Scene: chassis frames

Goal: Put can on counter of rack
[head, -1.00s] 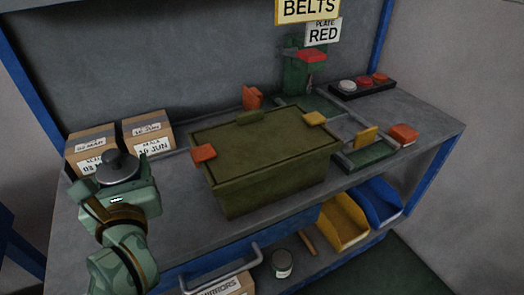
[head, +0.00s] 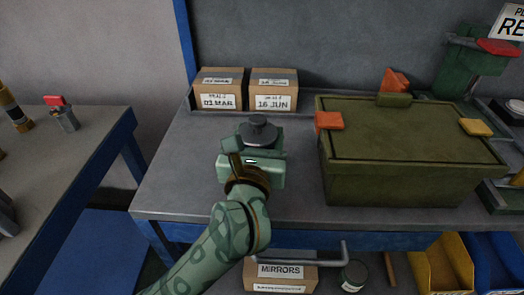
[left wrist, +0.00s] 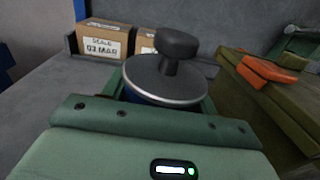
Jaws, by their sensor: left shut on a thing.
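My left gripper (head: 254,146) is shut on a can (head: 258,126) with a dark round top and a knob. In the left wrist view the can (left wrist: 165,80) shows a dark dish with a pale rim, and a sliver of blue below it. The gripper hides most of the can's body. The can looks upright. It appears over the grey counter (head: 180,160) of the blue-framed rack, left of the green bin; I cannot tell whether its base touches the counter. My right gripper is not in view.
Two cardboard boxes (head: 246,91) stand behind the can. A lidded olive bin (head: 400,185) is at the right. A grey tin (head: 354,275) and a MIRRORS box (head: 281,274) are below. Counter left of the can is bare. Another table (head: 85,140) stands at far left.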

